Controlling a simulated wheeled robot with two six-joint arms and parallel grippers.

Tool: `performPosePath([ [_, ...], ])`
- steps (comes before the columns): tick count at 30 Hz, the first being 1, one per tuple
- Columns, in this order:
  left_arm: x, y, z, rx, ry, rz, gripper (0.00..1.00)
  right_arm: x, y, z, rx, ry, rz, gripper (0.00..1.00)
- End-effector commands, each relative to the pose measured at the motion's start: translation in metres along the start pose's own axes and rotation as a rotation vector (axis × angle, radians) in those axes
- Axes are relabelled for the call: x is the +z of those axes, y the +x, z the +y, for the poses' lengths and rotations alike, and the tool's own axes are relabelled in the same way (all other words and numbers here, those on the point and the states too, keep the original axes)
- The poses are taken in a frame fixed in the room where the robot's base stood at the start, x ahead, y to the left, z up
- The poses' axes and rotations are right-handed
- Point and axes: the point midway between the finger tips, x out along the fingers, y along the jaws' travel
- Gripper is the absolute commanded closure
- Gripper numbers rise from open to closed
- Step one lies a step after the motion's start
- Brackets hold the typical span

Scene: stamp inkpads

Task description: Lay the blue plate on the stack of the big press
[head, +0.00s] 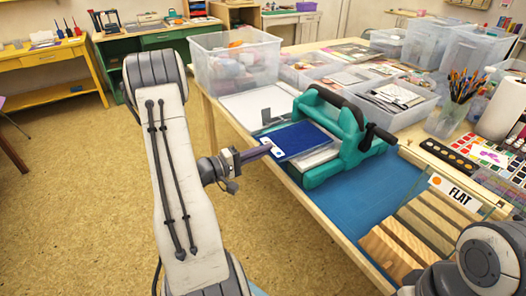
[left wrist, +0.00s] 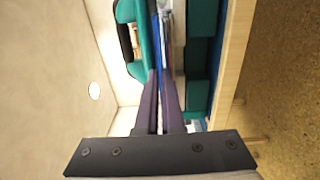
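The blue plate (head: 305,138) is a flat dark blue sheet with a white end strip. My left gripper (head: 268,148) is shut on that white end, and the plate points right, into the opening of the big teal press (head: 352,150). A pale, flat stack (head: 316,158) shows under the plate on the press bed. The plate lies over part of it; I cannot tell whether they touch. In the left wrist view the plate shows edge-on as a thin blue strip (left wrist: 161,58) between the fingers (left wrist: 160,85). My right gripper is out of view.
A blue mat (head: 362,205) covers the table in front of the press. Wooden slats with a "FLAT" sign (head: 458,193) stand at the right front. A clear bin (head: 235,65) and a white tray (head: 262,105) lie behind the plate. The press's dark handle (head: 380,133) sticks out to the right.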

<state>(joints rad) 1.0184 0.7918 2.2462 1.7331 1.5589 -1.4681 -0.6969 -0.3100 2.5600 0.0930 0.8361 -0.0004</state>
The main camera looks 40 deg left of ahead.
Motion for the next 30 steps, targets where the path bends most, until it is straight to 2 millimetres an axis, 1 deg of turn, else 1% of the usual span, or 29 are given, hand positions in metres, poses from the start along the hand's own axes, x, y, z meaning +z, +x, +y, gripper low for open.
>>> performPosePath([
  [9,0.0,0.0,-0.0004,0.001,0.002,0.0,1.0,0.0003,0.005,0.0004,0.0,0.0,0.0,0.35],
  [22,-0.0001,0.0,0.0001,0.001,0.001,0.0,1.0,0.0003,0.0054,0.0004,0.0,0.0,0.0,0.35],
  [30,-0.0001,0.0,-0.0028,0.001,0.001,0.0,1.0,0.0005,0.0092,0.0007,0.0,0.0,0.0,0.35],
])
